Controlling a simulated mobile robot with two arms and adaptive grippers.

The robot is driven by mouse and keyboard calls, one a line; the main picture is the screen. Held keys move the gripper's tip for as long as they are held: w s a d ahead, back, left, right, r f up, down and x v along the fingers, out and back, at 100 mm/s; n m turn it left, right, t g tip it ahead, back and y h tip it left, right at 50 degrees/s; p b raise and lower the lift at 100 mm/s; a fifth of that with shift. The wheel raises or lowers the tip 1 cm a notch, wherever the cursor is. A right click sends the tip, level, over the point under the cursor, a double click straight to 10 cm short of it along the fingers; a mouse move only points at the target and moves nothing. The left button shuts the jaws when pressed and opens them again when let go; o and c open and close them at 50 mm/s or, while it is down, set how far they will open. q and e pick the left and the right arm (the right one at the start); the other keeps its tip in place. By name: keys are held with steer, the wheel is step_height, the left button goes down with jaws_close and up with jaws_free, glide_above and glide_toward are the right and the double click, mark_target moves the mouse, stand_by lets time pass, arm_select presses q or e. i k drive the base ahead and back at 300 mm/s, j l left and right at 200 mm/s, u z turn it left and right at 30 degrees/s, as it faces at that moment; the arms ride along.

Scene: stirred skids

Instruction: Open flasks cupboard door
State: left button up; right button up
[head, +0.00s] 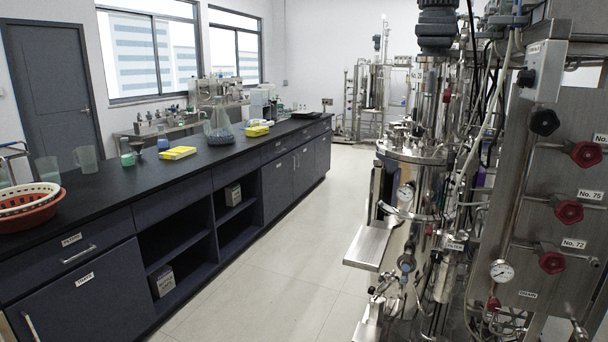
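Neither of my grippers is in view. The long dark bench along the left has several closed cupboard doors, with small labels too small to read surely. The nearest cupboard door (90,305) is at the lower left, with a white label and a bar handle (31,326) near its left edge. Further along the bench, a closed cupboard door (277,190) stands beside another closed door (304,168). I cannot tell which door is the flasks cupboard. A large conical flask (219,127) stands on the bench top.
The pale tiled floor (265,285) is clear between the bench and the steel reactor skid (415,175) on the right. A steel step (372,246) juts from the skid. Open shelves (180,247) lie between the cupboards. A red basket (30,212) sits on the bench.

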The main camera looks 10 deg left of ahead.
mark_target(303, 176)
steer(key=i+j+u, duration=0.55)
steer(key=i, duration=0.15)
steer(key=i+u, duration=0.25)
steer(key=i+j, duration=0.1)
steer(key=i, duration=0.4)
steer(key=i+j, duration=0.1)
steer(key=i, duration=0.4)
steer(key=i+j+z, duration=0.1)
steer(key=i, duration=0.4)
steer(key=i+j, duration=0.15)
steer(key=i, duration=0.3)
steer(key=i+l+z, duration=0.25)
steer(key=i+z, duration=0.15)
steer(key=i, duration=0.2)
steer(key=i+z, duration=0.35)
steer(key=i, duration=0.3)
steer(key=i+j+z, duration=0.15)
steer(key=i+z, duration=0.25)
steer(key=i, duration=2.1)
steer(key=i+l+u, duration=0.15)
steer(key=i+u, duration=0.2)
steer(key=i, duration=0.25)
steer(key=i+l+u, duration=0.35)
steer(key=i, duration=0.25)
steer(key=i+l+u, duration=0.3)
steer(key=i, duration=0.25)
steer(key=l, duration=0.1)
